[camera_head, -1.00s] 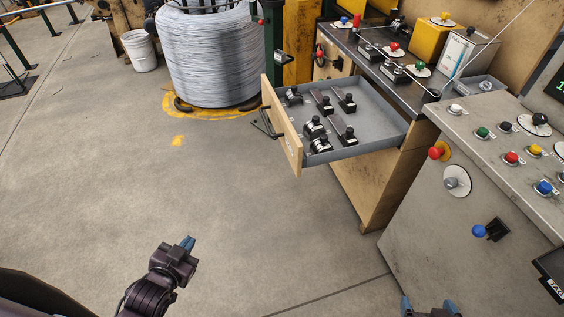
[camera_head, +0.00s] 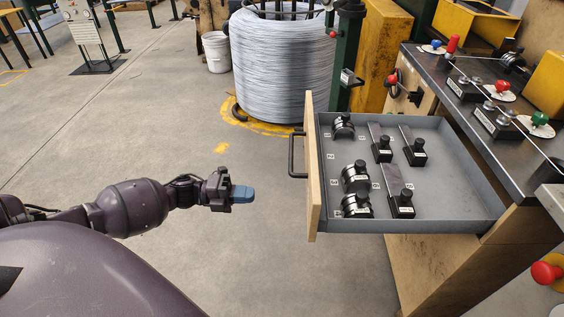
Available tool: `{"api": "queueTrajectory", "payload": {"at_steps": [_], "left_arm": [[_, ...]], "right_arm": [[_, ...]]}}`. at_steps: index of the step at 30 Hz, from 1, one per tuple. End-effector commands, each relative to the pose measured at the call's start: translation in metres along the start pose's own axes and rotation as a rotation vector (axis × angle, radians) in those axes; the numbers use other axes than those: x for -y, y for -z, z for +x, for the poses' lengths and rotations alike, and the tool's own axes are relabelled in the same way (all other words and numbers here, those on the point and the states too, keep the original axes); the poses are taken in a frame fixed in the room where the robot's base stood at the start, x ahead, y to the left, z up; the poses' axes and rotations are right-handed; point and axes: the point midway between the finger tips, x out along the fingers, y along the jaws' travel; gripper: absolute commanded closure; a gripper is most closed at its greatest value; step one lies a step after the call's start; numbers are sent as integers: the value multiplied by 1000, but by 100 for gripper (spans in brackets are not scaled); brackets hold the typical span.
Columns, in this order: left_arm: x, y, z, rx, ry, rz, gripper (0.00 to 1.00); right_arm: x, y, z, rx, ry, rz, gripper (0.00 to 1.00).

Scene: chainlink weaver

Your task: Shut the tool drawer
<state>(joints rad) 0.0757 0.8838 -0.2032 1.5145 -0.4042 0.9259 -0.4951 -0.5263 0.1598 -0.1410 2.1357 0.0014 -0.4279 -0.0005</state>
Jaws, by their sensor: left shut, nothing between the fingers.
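The tool drawer (camera_head: 312,190) stands pulled out from the workbench at right of centre. Its wooden front faces left and carries a dark bar handle (camera_head: 292,155). Inside its grey tray lie several black tools with labels, such as this one (camera_head: 415,152). My left gripper (camera_head: 243,194) has blue fingertips that are shut with nothing between them. It is to the left of the drawer front in the picture, pointing right, with a gap between them. My right gripper is out of view.
The workbench top (camera_head: 480,110) carries several small fixtures with coloured knobs. A large coil of wire (camera_head: 282,65) stands behind the drawer, beside a green post. A red knob (camera_head: 545,272) is at the lower right. The floor (camera_head: 120,130) to the left is clear.

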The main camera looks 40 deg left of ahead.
Motion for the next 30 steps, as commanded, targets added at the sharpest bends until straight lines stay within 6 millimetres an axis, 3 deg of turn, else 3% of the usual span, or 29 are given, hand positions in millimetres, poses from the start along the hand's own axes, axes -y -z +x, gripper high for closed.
{"api": "queueTrajectory", "payload": {"at_steps": [18,24,30], "left_arm": [[1,0,102,2,5,-2,100],[1,0,125,3,3,-3,100],[1,0,133,4,3,-4,100]], "right_arm": [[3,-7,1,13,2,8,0],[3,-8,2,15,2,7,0],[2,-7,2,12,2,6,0]]}}
